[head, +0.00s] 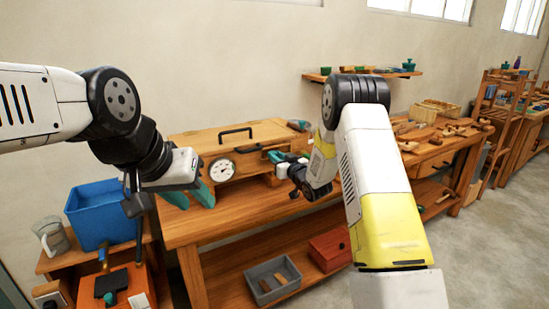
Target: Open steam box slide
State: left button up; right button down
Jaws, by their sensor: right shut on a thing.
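The steam box (192,150) is a wooden box on the workbench, with a black handle (236,131) on its lid and a round white gauge (222,170) on its front. A dark bar runs along its upper front. My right gripper (275,157) is at the box's right front, its teal fingertips shut on what looks like the slide; the fingers and wrist hide most of the held part. I cannot tell how far the slide is out. My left gripper (189,198) is open and empty, with fingers apart, in front of the box's left end.
The workbench (245,213) carries wooden pieces on its right. A grey bin (273,279) and a red box (330,249) sit on its lower shelf. A blue tub (95,212) and a jug (51,236) stand at left. A wall shelf (362,75) is behind.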

jog(key=d, duration=0.1)
jog(key=w+d, duration=0.1)
jog(key=d, duration=0.1)
jog(key=w+d, duration=0.1)
jog(key=shift+w+d, duration=0.15)
jog(key=shift+d, duration=0.15)
jog(key=shift+r, duration=0.1)
jog(key=c, duration=1.3)
grip_release()
jog(key=shift+v, duration=3.85)
